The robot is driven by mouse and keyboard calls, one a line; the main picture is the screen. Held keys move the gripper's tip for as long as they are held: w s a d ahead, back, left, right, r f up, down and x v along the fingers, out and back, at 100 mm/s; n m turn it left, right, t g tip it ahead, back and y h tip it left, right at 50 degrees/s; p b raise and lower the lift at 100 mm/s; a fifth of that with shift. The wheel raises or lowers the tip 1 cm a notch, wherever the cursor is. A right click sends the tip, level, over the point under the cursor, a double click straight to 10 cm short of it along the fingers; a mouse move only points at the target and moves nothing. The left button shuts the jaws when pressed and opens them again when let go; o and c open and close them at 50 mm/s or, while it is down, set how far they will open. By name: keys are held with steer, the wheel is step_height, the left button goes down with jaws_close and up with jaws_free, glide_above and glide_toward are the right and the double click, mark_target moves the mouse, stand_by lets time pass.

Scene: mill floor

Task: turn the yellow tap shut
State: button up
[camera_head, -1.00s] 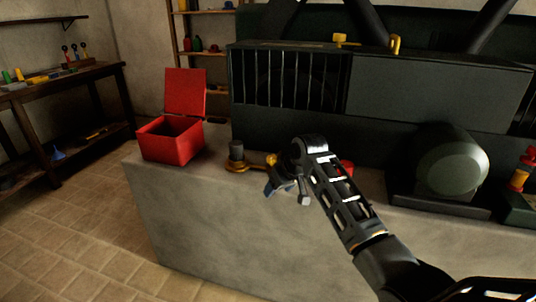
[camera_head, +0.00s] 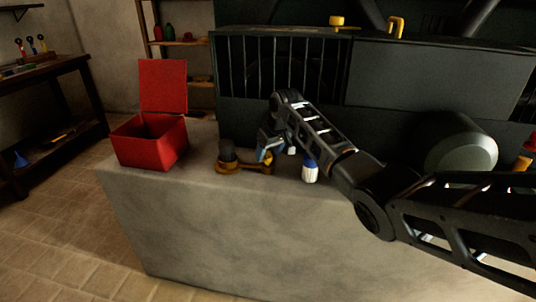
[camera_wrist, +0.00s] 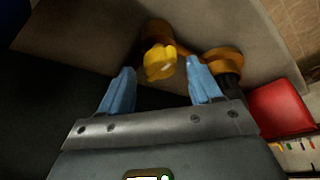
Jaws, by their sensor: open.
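The yellow tap shows in the wrist view as a rounded yellow handle (camera_wrist: 160,63) on a brass-brown pipe fitting (camera_wrist: 222,60). In the head view the fitting (camera_head: 232,168) lies on the stone block, with a dark cylinder at its left end; my gripper mostly hides the handle there. My gripper (camera_head: 266,150) is over the right end of the fitting. In the wrist view its two blue fingers (camera_wrist: 162,68) are open, one on each side of the yellow handle. Clear gaps show on both sides; I cannot tell how deep the handle sits between them.
An open red box (camera_head: 150,140) stands on the stone block (camera_head: 240,230) left of the fitting. A white-and-blue bottle (camera_head: 310,171) stands close to the right of my gripper. A dark machine with a grille (camera_head: 280,75) rises behind. The block's front strip is clear.

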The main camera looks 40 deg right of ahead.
steer(key=shift+w+f, duration=0.15)
steer(key=shift+f, duration=0.3)
steer(key=c, duration=1)
